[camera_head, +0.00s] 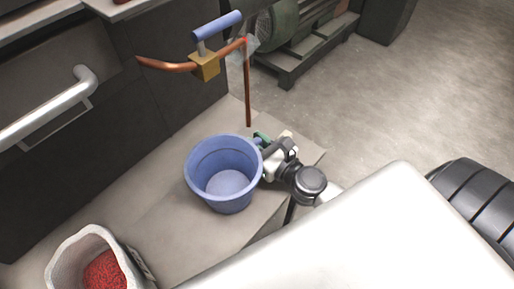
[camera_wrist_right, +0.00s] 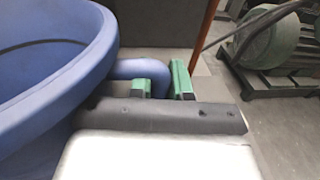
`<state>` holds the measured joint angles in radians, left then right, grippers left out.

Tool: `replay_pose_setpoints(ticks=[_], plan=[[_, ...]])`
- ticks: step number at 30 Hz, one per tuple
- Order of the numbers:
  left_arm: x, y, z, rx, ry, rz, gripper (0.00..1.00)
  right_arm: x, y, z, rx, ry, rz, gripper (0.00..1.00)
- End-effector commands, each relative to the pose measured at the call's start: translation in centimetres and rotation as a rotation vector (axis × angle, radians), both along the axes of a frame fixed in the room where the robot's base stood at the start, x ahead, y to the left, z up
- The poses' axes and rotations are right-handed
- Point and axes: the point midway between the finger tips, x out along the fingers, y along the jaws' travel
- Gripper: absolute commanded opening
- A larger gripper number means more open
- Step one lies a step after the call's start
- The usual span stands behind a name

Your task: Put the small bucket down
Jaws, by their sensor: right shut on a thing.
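The small bucket (camera_head: 228,201) is blue, round, upright and empty. In the head view it is at the middle, over or on the grey ledge; I cannot tell whether its base touches. My right gripper (camera_head: 262,141) is at the bucket's right side. In the right wrist view the bucket (camera_wrist_right: 45,75) fills the left, and the green fingers of my right gripper (camera_wrist_right: 162,80) are at its blue handle (camera_wrist_right: 135,68), shut on it. My left gripper is not in view.
A copper pipe with a blue-handled tap (camera_head: 206,66) stands behind the bucket. A white sack with red pellets (camera_head: 105,271) is at the lower left. A metal rail (camera_head: 50,113) is on the dark wall. A green motor (camera_head: 280,22) stands behind, with free floor right of it.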

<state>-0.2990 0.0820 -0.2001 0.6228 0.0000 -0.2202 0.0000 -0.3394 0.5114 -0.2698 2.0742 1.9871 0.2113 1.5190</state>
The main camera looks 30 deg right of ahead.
Motion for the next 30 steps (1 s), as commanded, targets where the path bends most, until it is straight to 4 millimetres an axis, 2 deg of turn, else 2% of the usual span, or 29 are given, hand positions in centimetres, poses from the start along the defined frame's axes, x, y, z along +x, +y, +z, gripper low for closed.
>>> replay_pose_setpoints(ticks=[1, 3, 15, 16, 20, 21, 30], plan=[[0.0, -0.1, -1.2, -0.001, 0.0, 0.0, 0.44, 0.0, 0.0, -1.5, 0.002, 0.0, -0.003, 0.0], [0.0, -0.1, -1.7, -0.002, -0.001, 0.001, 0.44, 0.0, 0.0, -2.3, 0.002, 0.0, -0.002, 0.0], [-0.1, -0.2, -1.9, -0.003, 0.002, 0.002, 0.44, 0.0, 0.0, -2.6, 0.001, 0.0, -0.001, 0.0], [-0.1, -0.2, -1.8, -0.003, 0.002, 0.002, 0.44, 0.0, 0.0, -2.5, 0.0, 0.0, -0.001, 0.21], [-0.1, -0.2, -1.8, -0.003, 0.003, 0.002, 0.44, 0.0, 0.0, -2.5, 0.0, 0.0, -0.001, 0.41], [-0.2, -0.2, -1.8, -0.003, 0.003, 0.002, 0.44, 0.0, 0.0, -2.5, 0.0, 0.0, -0.001, 0.43], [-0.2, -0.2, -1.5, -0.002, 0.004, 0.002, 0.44, 0.0, -0.1, -2.1, -0.001, 0.0, -0.001, 0.43]])
